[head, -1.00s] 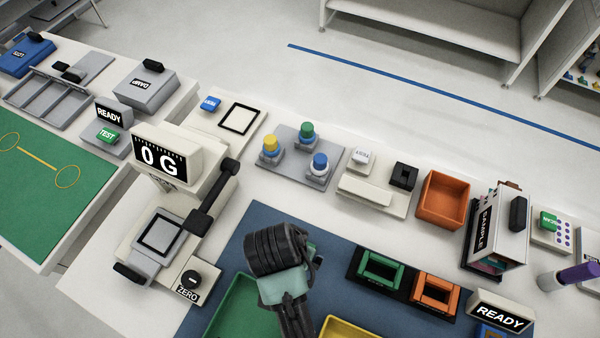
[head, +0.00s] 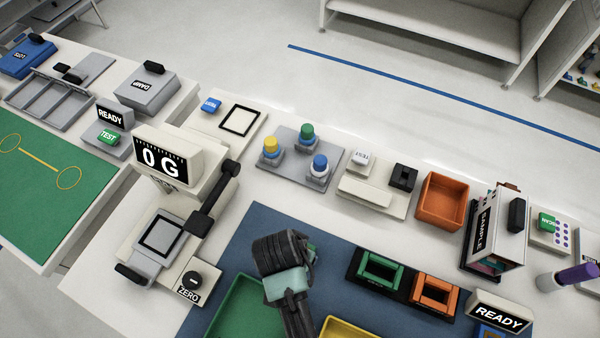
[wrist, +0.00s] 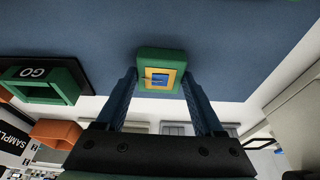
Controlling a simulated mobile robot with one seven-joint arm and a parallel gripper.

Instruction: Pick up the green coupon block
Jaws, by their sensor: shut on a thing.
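The green coupon block (wrist: 160,57), with a yellow square and a blue centre on its face, sits between the two blue fingers of my gripper (wrist: 162,85) in the wrist view. The fingers press on its left and right sides. In the head view my gripper (head: 285,270) is over the blue mat (head: 330,250), beside the green tray (head: 250,297).
A green frame (head: 380,267) and an orange frame (head: 435,293) stand in a black holder to the right. A yellow tray (head: 345,328) lies at the bottom edge. A scale (head: 165,158) reading 0 G stands to the left. An orange bin (head: 443,198) is behind.

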